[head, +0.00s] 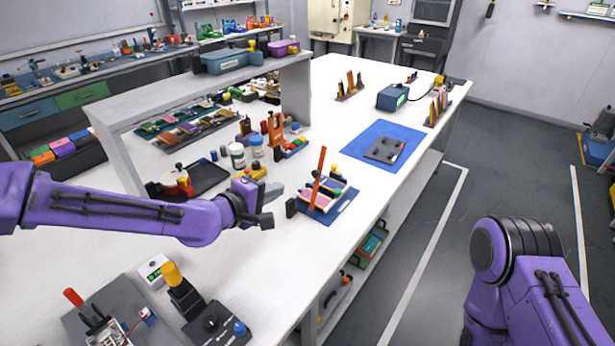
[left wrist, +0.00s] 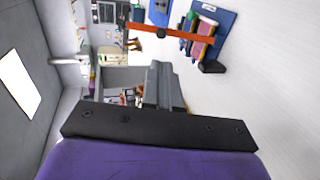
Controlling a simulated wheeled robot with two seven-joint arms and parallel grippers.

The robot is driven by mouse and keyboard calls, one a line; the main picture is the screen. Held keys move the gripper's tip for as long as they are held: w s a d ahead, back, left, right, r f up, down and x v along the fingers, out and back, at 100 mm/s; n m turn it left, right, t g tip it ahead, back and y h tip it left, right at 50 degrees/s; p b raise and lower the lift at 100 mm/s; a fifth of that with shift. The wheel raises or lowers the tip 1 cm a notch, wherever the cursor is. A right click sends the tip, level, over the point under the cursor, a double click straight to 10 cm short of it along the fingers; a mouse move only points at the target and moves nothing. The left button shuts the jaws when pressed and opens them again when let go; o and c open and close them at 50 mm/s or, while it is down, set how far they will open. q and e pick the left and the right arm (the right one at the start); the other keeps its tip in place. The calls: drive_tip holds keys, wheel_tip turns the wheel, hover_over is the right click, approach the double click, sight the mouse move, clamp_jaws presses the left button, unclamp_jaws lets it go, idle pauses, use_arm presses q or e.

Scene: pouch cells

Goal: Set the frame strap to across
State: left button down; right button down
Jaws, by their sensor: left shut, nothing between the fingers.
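The frame strap (head: 319,170) is a slim orange bar standing up, slightly tilted, at the frame on the blue base (head: 342,206) in the head view. In the left wrist view the strap (left wrist: 170,33) shows as a long orange bar with a dark spot near its middle, beside the frame's blue base (left wrist: 224,17). Pinkish flat cells (head: 322,196) lie in the frame. My left gripper (head: 276,193) is shut and empty, a little left of the frame and apart from the strap. Its grey fingers (left wrist: 162,85) show together in the wrist view. Only my right arm shows, its gripper out of view.
A blue mat (head: 365,135) with a dark plate (head: 385,149) lies behind the frame. White jars (head: 238,155) and a black tray (head: 205,180) stand left. A joystick box (head: 215,325) stands at the front. White table top is bare right of the frame.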

sight(314, 173)
use_arm(q)
drive_tip(key=p+x, duration=0.3)
drive_tip(key=x, duration=1.1)
drive_tip(key=shift+a+f, duration=0.1)
drive_tip(key=shift+a, duration=0.05)
